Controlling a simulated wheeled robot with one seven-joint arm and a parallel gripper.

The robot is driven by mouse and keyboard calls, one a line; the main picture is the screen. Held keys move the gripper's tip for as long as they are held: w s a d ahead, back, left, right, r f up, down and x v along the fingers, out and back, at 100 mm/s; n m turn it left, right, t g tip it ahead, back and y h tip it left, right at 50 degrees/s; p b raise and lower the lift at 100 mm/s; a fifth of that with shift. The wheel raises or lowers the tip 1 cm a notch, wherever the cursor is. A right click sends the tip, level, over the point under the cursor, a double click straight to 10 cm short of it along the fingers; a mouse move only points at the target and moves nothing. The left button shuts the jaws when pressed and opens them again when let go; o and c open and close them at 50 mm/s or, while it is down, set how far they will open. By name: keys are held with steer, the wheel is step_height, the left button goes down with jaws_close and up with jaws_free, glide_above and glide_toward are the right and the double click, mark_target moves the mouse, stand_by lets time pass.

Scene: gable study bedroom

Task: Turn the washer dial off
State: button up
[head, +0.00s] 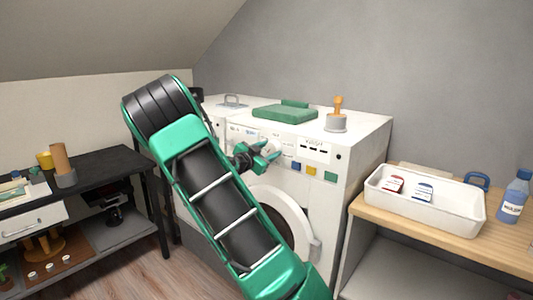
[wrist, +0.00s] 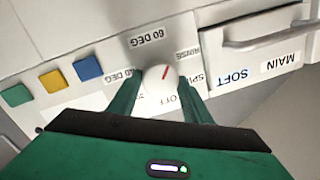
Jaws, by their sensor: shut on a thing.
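The white washer (head: 345,170) stands against the wall with its round door (head: 262,205) shut. In the wrist view, its round white dial (wrist: 160,80) has a red mark pointing up and slightly right, between the 60 DEG label (wrist: 147,38) and the RINSE label (wrist: 187,53). The OFF label (wrist: 184,97) is at the dial's lower right, partly hidden by a finger. My gripper (wrist: 160,92) has one green finger on each side of the dial and is shut on it.
Blue, yellow and green buttons (head: 313,171) sit beside the dial. A drawer labelled SOFT and MAIN (wrist: 262,45) is on its other side. A white tray (head: 440,212) is on the right bench.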

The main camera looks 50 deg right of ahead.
steer(key=n, duration=0.5)
steer(key=shift+w+r+g, duration=0.15)
steer(key=shift+g, duration=0.25)
steer(key=n, duration=0.5)
steer(key=shift+w+a+r+g, duration=0.1)
steer(key=shift+w+g, duration=0.1)
steer(key=shift+g, duration=0.2)
steer(key=n+g, duration=0.1)
steer(key=n, duration=0.4)
steer(key=shift+w, duration=0.2)
steer(key=n, duration=0.5)
steer(key=shift+w+a+f+g, duration=0.1)
steer(key=shift+w+f+g, duration=0.1)
steer(key=shift+g, duration=0.1)
steer(key=n, duration=0.5)
steer(key=shift+f+g, duration=0.15)
steer(key=shift+g, duration=0.15)
steer(key=n+h, duration=0.1)
steer(key=n, duration=0.4)
steer(key=shift+f, duration=0.2)
steer(key=n, duration=0.6)
steer(key=shift+s+f+h, duration=0.15)
steer(key=shift+h, duration=0.15)
steer(key=n+t, duration=0.1)
steer(key=n, duration=0.4)
steer(key=shift+n+h, duration=0.3)
steer(key=shift+n, duration=0.3)
